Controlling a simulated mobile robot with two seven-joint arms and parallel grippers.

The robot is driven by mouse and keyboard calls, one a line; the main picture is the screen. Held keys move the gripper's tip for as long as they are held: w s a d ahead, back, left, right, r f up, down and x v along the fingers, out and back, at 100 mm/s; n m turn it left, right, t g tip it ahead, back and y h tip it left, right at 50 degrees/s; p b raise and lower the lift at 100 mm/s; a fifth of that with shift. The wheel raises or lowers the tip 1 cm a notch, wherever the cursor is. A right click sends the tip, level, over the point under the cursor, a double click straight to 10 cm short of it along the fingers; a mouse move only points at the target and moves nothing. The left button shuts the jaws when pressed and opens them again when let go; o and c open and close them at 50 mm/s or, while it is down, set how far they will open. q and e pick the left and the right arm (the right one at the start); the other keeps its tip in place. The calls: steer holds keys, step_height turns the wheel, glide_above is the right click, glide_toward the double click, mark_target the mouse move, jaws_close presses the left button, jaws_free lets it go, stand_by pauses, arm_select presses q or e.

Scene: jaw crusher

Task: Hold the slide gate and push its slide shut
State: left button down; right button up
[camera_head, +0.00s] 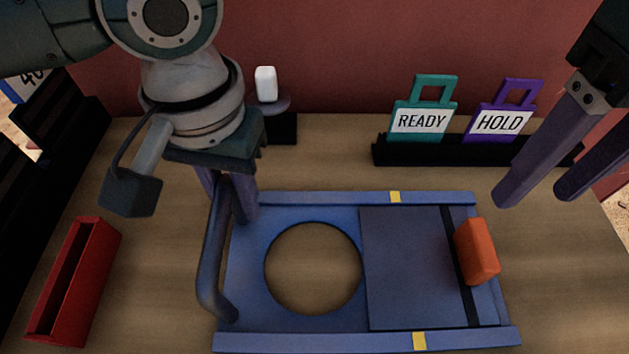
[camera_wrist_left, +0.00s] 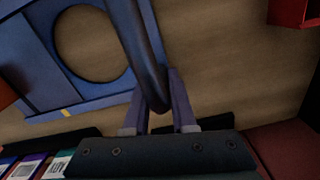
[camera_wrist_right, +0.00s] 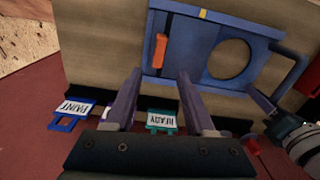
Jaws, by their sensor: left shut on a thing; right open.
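The slide gate is a blue frame (camera_head: 240,262) lying on the wooden table, with a round hole (camera_head: 312,268) through which the table shows. Its flat slide plate (camera_head: 405,265) sits right of the hole and leaves it uncovered. An orange block handle (camera_head: 477,251) stands at the plate's right end, beside a black strip. A bar handle (camera_head: 212,265) rises at the frame's left end. My left gripper (camera_head: 230,190) is shut on this bar handle, seen between the fingers in the left wrist view (camera_wrist_left: 148,75). My right gripper (camera_head: 535,198) is open and empty, above and right of the orange handle.
A black rack (camera_head: 390,154) at the back holds a READY tag (camera_head: 422,122) and a HOLD tag (camera_head: 499,122). A red open box (camera_head: 75,285) lies at the left. A white piece (camera_head: 265,82) stands behind my left arm. The table right of the gate is clear.

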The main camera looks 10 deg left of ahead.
mark_target(486, 242)
steer(key=shift+m, duration=0.5)
step_height(486, 242, down, 11)
steer(key=shift+d+f, duration=0.1)
steer(key=shift+f, duration=0.1)
jaws_close()
stand_by(0.3)
stand_by(1.0)
